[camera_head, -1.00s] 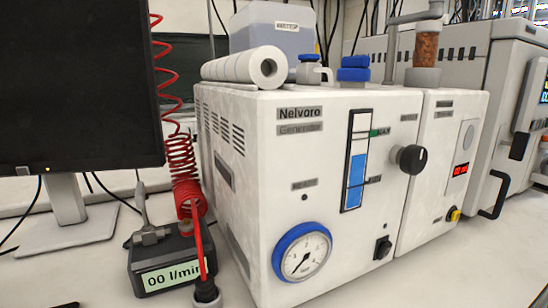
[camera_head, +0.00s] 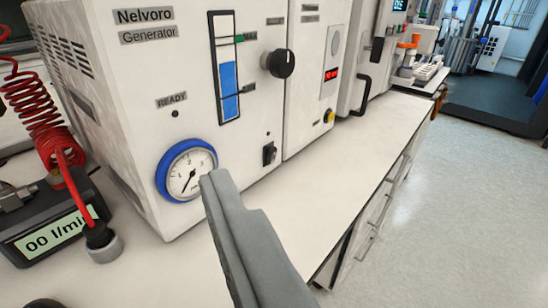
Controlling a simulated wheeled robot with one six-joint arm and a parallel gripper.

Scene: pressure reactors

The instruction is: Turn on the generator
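The white generator (camera_head: 130,75), labelled "Nelvoro Generator", stands on the bench at left and centre. A small black switch (camera_head: 269,154) is low on its front, right of a blue-rimmed round gauge (camera_head: 187,170). A larger black knob (camera_head: 278,63) with a white mark is higher up. The small dot under the READY label (camera_head: 175,114) is dark. The level window (camera_head: 229,75) shows a blue column. My gripper (camera_head: 214,180) enters from below as a grey finger shape, its tip in front of the gauge's right edge. I cannot tell whether it is open or shut.
A flow meter (camera_head: 50,240) reading "00 l/min" and a red coiled hose (camera_head: 40,120) are at left. A white unit (camera_head: 315,70) with a red display adjoins the generator. Bench top (camera_head: 340,150) is clear in front and to the right; open floor (camera_head: 460,200) lies beyond its edge.

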